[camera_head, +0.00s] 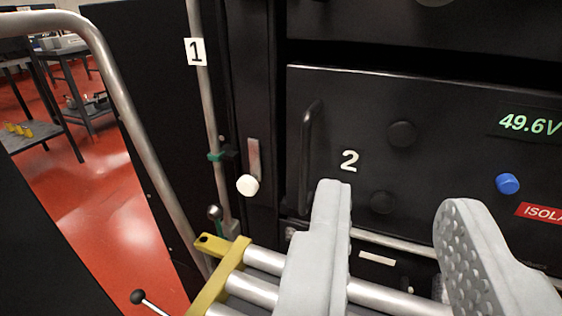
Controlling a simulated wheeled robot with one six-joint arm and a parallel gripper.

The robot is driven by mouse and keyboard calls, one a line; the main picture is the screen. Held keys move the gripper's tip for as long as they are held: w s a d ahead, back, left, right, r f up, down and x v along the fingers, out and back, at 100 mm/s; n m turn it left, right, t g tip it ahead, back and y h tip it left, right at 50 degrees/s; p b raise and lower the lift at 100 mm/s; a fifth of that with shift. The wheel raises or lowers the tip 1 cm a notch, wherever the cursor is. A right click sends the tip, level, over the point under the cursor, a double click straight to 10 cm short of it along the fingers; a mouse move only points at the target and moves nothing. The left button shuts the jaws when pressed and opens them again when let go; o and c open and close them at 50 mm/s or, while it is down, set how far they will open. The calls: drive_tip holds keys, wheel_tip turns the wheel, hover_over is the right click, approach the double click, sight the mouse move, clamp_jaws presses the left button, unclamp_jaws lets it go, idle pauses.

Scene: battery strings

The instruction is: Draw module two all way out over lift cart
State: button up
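Module two is the black front panel (455,90) marked with a white "2" (349,160). A black vertical bar handle (308,150) stands at its left side, and a lit "49.6V" display (530,122) is at its right. The module sits in the dark rack. My gripper (400,195) is open in front of the panel's lower part, its grey fingers apart with nothing between them. The handle is left of the left finger and apart from it in the picture. A yellow end piece with steel rollers (262,260), seemingly the lift cart, lies below, partly behind my left finger.
A blue knob (508,184) and a partly cut-off red label (540,212) are on the panel's right. A white knob (248,185) is on the rack's left post. A bent steel tube (130,110) rises at left. Tables (75,55) stand farther off on the red floor.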

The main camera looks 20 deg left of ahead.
drive_tip(key=y, duration=0.1)
approach(305, 151)
drive_tip(key=shift+n, duration=0.4)
drive_tip(key=x, duration=1)
drive_tip(key=shift+w, duration=0.35)
drive_tip(key=shift+c, duration=0.5)
clamp_jaws()
idle(0.5)
